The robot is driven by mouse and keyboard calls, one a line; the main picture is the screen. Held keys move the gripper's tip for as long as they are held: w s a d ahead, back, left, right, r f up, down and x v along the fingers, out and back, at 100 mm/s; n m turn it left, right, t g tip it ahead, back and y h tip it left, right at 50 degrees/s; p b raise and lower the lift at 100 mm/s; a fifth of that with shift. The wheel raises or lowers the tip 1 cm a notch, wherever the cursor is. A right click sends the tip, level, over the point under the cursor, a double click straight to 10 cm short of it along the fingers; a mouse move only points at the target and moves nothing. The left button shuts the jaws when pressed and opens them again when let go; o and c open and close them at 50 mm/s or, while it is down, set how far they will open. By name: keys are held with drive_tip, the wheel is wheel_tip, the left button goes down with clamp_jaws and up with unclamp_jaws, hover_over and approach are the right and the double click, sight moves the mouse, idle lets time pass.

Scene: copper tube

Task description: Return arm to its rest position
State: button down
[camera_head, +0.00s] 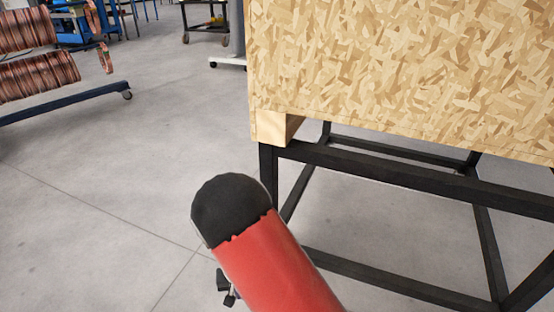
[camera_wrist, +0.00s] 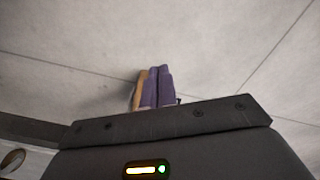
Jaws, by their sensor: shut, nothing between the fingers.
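My gripper (camera_wrist: 152,88) shows in the wrist view as purple fingers close together, with a tan strip along their left side. It is shut and holds nothing, with bare grey floor behind it. In the head view my arm is a red link with a black rounded end, in front of the stand at the lower middle. Small dark parts stick out below the arm's left side, but I cannot tell whether they belong to the gripper. No copper tube is at the gripper.
A large chipboard crate (camera_head: 400,70) rests on a black metal frame (camera_head: 400,175) at the right, close to my arm. A rack of copper coils (camera_head: 38,75) stands at the far left on a wheeled base (camera_head: 65,101). The floor (camera_head: 100,190) between them is clear.

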drive_tip(key=d+r+t+y+p, duration=0.1)
drive_tip(key=d+r, duration=0.3)
drive_tip(key=r, duration=0.5)
drive_tip(key=d+r+y+p, duration=0.1)
drive_tip(key=d+r+p, duration=0.15)
drive_tip(key=r, duration=0.65)
drive_tip(key=d+r+t, duration=0.1)
drive_tip(key=d+r, duration=0.3)
drive_tip(key=r, duration=0.6)
drive_tip(key=s+d+r+m+t+h+p, duration=0.1)
drive_tip(key=s+d+r+t+h+p, duration=0.1)
drive_tip(key=s+d+r, duration=1.3)
drive_tip(key=shift+s+d+r+t+p, duration=0.3)
drive_tip(key=shift+r+t+p, duration=0.5)
drive_tip(key=shift+p, duration=0.3)
